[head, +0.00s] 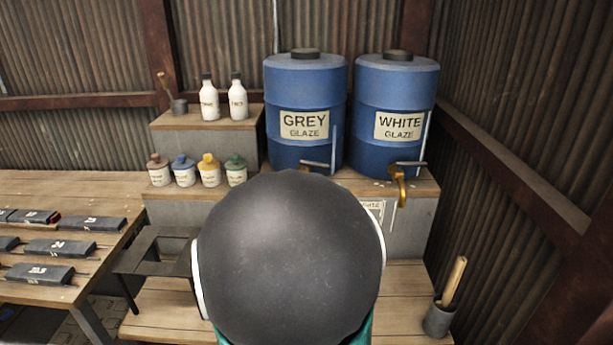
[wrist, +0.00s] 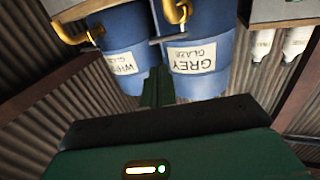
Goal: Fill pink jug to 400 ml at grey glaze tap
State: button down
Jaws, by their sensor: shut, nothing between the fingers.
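The blue drum labelled GREY GLAZE (head: 305,105) stands on the raised wooden shelf. Only the lever and a bit of brass of its grey glaze tap (head: 318,164) show above my arm, which hides the rest. In the wrist view, which is upside down, the brass grey tap (wrist: 177,11) shows at the top edge. My gripper (wrist: 157,88) shows there as dark green fingers, shut and empty, apart from the drums. In the head view my arm hides it. I see no pink jug in either view; the spot below the grey tap is hidden.
The WHITE GLAZE drum (head: 396,105) with its brass tap (head: 399,187) stands to the right. Small capped jars (head: 209,170) and white bottles (head: 209,100) are at left. A pot with a wooden-handled tool (head: 440,317) stands at lower right. A bench (head: 75,190) holds dark labelled blocks.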

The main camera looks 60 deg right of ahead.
jog(key=w+d, duration=0.1)
jog(key=d, duration=1.3)
jog(key=shift+w, duration=0.2)
jog(key=shift+s+d+r, duration=0.1)
jog(key=shift+s+d, duration=0.1)
jog(key=shift+d, duration=0.4)
jog(key=shift+s+d, duration=0.2)
jog(key=shift+d, duration=0.35)
jog(key=shift+s, duration=0.1)
